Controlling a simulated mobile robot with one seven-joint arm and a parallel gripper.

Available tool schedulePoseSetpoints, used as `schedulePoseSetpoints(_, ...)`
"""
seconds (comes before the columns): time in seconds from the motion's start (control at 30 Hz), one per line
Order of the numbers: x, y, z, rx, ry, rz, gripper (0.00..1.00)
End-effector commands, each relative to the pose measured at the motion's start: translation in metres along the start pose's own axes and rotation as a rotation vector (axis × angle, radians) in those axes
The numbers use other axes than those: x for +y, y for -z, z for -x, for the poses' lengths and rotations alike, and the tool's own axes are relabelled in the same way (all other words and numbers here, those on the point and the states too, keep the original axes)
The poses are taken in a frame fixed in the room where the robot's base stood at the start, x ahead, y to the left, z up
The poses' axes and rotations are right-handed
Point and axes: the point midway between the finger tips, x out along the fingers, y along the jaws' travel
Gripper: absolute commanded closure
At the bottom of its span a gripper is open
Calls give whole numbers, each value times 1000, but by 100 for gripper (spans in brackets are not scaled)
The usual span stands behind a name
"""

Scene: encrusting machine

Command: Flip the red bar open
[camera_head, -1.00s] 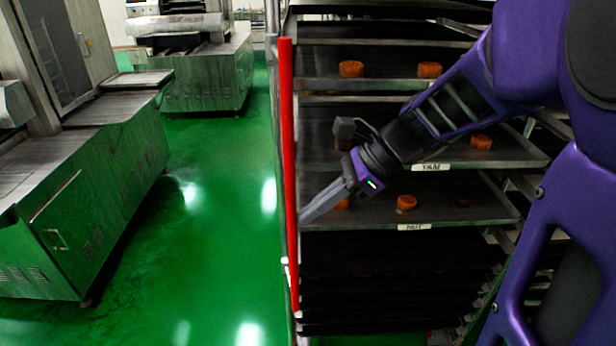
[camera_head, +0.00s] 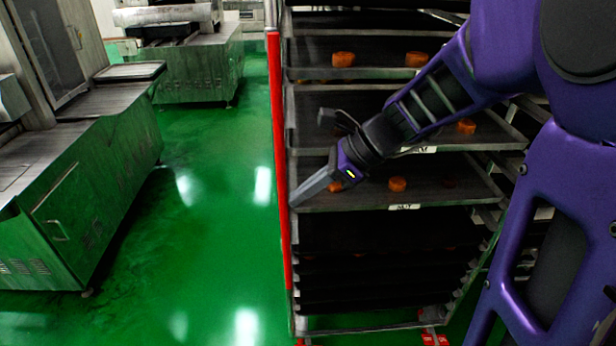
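The red bar (camera_head: 277,135) stands upright along the left front edge of a tray rack, running from near the top of the view to the lower shelves. My purple arm reaches in from the right, across the front of the rack. My gripper (camera_head: 296,202) points down and left, with its fingertips right beside the bar at about the height of the tray labelled NUT. The fingers look close together, but I cannot tell whether they are shut or whether they touch the bar.
The rack holds several trays (camera_head: 430,197) with orange mooncake-like pieces (camera_head: 397,184). Dark shelves fill its lower part. A long metal machine (camera_head: 75,190) stands at the left and another (camera_head: 195,70) at the back. The green floor (camera_head: 205,230) between them and the rack is clear.

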Motion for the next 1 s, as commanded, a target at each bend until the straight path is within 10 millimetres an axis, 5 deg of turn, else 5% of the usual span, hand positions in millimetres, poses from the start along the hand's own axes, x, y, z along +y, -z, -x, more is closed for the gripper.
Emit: schedulePoseSetpoints(1.0,9,-29,-29,-1,146,-146,100)
